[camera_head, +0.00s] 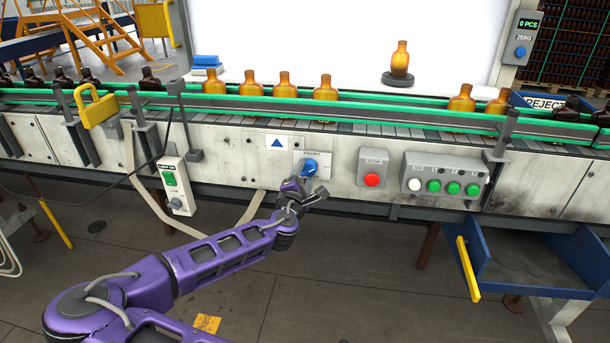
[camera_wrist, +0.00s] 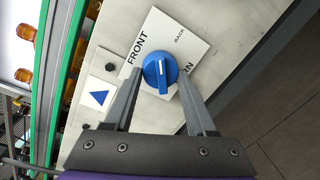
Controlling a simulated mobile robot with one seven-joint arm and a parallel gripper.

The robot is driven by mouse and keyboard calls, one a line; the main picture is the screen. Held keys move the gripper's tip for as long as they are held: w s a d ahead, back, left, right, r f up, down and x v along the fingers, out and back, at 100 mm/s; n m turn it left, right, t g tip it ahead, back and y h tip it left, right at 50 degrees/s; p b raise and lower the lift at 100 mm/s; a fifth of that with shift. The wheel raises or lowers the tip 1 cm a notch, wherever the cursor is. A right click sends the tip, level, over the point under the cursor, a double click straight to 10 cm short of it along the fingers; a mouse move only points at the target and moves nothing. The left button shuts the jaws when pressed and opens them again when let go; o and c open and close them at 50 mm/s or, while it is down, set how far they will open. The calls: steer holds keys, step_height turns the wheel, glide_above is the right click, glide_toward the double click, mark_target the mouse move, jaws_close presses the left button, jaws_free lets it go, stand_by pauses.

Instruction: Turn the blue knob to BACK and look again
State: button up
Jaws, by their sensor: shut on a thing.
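The blue knob (camera_wrist: 160,73) sits on a white plate (camera_wrist: 196,52) lettered FRONT and BACK, with a third word partly hidden. Its white mark points up in the wrist view, between FRONT and BACK; I cannot tell an exact setting. The knob also shows in the head view (camera_head: 310,167) on the conveyor's front panel. My gripper (camera_wrist: 160,80) is shut on the knob, one finger on each side; in the head view it (camera_head: 306,182) reaches up from below. A lone amber bottle (camera_head: 400,60) stands upright on a dark round disc (camera_head: 400,80) before a white backdrop.
Amber bottles (camera_head: 325,90) line the conveyor behind green rails (camera_head: 380,111). Right of the knob are a red button (camera_head: 372,180) and a box of white and green buttons (camera_head: 440,180). A blue reject bin (camera_head: 530,262) projects at right. A counter (camera_head: 526,23) reads 0 PCS.

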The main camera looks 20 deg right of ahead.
steer(key=m, duration=0.4)
steer(key=shift+y, duration=0.3)
steer(key=shift+m+b, duration=0.3)
steer(key=shift+m, duration=1.1)
steer(key=shift+r, duration=0.1)
steer(key=o, duration=1.4)
steer(key=shift+c, duration=0.2)
steer(key=p+v, duration=0.8)
steer(key=v, duration=0.9)
steer(key=shift+s+p, duration=0.3)
steer(key=shift+s, duration=0.05)
